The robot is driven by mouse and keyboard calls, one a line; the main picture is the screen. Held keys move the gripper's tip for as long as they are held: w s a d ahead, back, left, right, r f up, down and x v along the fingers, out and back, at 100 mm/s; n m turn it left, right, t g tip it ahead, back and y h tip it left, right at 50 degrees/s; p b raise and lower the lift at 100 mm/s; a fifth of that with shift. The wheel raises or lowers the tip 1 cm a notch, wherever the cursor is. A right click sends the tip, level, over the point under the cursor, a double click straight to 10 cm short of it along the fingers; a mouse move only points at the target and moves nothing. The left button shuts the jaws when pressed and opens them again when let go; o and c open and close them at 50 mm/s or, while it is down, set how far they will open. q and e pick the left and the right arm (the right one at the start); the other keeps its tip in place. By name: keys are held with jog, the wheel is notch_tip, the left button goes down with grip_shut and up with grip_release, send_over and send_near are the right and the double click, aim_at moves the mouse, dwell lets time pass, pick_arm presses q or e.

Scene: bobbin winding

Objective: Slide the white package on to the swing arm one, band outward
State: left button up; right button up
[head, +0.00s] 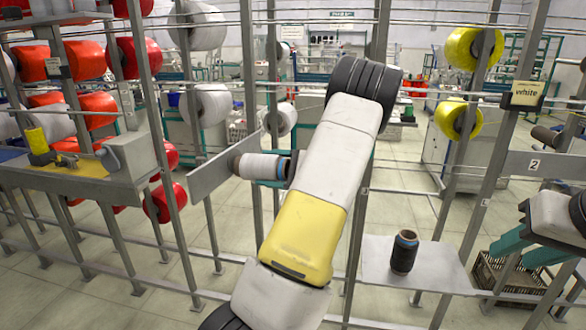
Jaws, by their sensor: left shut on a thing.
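The white package (258,166) lies on its side in mid-air at the centre left, in front of a grey rail plate (212,172). Its dark core end points left and its blue band (282,168) is at the right end, against my left forearm. My left gripper is almost wholly hidden behind that forearm; it is shut at the package's right end. Swing arm one cannot be made out; the package and forearm cover the area by the plate. My right gripper (507,257), with teal fingers apart, is empty at the right edge.
A black package (404,254) with a blue band stands upright on a white shelf (432,280). A plate marked 2 (555,167) bears a brown tube (547,136). A label reads "white" (525,94). Steel posts and red, white and yellow packages stand around; a brown crate (490,275) is low right.

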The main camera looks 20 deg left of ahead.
pick_arm(q)
jog(key=o, duration=1.6)
jog(key=d, duration=0.7)
jog(key=shift+w+d+r, duration=0.3)
jog(key=shift+w+d, duration=0.05)
jog(key=shift+d, duration=0.05)
